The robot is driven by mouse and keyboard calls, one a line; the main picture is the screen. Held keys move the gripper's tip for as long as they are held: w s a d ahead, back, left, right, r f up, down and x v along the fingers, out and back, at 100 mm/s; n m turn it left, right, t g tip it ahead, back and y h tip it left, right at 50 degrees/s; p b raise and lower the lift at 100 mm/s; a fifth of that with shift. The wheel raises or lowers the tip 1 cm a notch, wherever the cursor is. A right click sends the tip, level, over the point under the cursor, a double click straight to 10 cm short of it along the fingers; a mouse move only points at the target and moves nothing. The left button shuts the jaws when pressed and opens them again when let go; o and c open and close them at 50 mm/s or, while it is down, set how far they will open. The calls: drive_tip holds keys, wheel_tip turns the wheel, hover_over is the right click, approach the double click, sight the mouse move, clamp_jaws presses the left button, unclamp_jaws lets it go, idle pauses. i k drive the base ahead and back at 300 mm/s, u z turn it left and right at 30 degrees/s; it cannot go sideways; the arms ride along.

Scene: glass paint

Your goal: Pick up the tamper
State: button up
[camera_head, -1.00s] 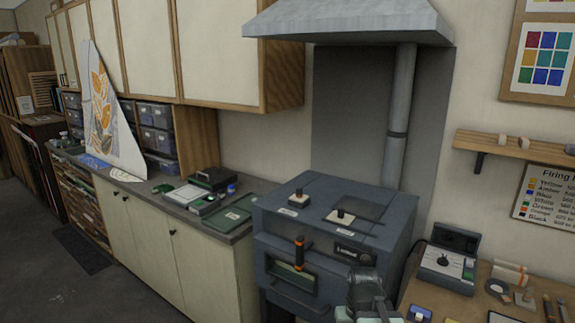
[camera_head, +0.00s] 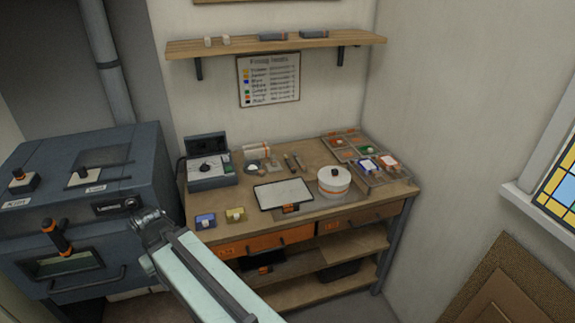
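I cannot single out the tamper with certainty. A small upright piece on a flat base (camera_head: 273,165) stands at the back of the wooden workbench (camera_head: 315,212), beside two short dark-handled tools (camera_head: 294,162); it may be the tamper, but it is too small to tell. My arm reaches up from the bottom of the view, left of the bench's front. The grey far end of my arm (camera_head: 150,222) is in front of the kiln's right side, apart from the bench items. Its fingers cannot be made out.
A blue-grey kiln (camera_head: 130,155) stands left of the bench. The bench holds a grey device with an open lid (camera_head: 209,168), a white board (camera_head: 284,194), a round white container (camera_head: 334,181), blue and yellow blocks (camera_head: 205,221), and a sectioned tray (camera_head: 352,148). A wall shelf (camera_head: 350,40) hangs above.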

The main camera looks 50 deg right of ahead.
sight(273, 167)
drive_tip(key=z, duration=1.25)
